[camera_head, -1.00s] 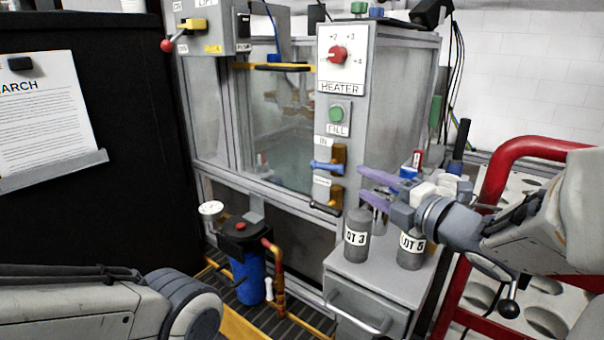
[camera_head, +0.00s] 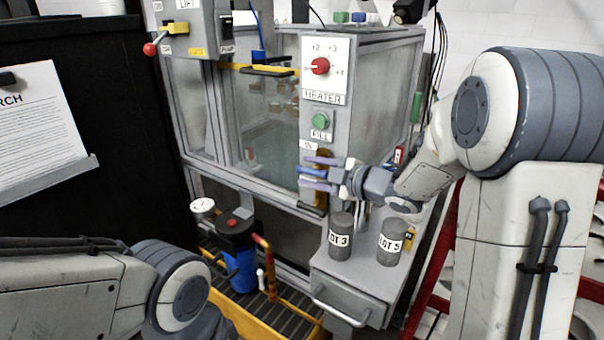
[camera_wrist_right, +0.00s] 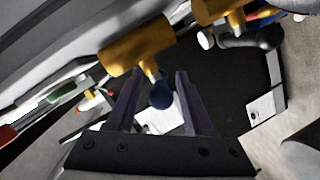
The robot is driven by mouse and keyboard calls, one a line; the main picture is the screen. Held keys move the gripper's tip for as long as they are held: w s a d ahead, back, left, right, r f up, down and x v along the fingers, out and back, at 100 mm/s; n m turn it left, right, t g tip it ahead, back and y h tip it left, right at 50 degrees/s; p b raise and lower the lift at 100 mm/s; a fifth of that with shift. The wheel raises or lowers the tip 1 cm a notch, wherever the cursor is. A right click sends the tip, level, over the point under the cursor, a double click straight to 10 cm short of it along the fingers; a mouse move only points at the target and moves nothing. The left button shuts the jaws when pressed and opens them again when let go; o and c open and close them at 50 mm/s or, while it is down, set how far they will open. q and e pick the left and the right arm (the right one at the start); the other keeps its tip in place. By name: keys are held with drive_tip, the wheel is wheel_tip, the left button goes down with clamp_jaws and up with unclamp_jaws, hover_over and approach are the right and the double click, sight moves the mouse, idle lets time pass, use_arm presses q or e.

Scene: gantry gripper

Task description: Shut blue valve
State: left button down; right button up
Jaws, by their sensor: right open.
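The blue valve is a yellow-brown body (camera_wrist_right: 135,45) with a blue lever handle (camera_head: 312,172), on the control panel below the IN label. My right gripper (camera_head: 320,173) is open at the valve, its purple fingers above and below the blue handle. In the right wrist view the handle's rounded blue end (camera_wrist_right: 160,95) sits between the two open fingers (camera_wrist_right: 157,88); I cannot tell whether either touches it. In the head view the fingers partly hide the valve. My left arm shows at the lower left, but its gripper is out of view.
A second yellow valve with a dark handle (camera_wrist_right: 250,40) is close by. Two grey canisters (camera_head: 340,238) (camera_head: 391,243) stand on the cabinet below my right gripper. The heater knob (camera_head: 320,66) and green fill button (camera_head: 320,121) are above. A red frame (camera_head: 432,275) stands to the right.

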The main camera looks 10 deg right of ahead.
sight(302, 171)
drive_tip(key=shift+x, duration=1.5)
clamp_jaws()
drive_tip(key=shift+f+b, duration=0.15)
drive_tip(key=shift+b, duration=1.05)
drive_tip(key=shift+t+y+b, duration=0.3)
drive_tip(key=shift+t+b, duration=0.05)
drive_tip(key=shift+t, duration=0.05)
drive_tip(key=shift+r, duration=0.35)
unclamp_jaws()
drive_tip(key=shift+s+d, duration=0.1)
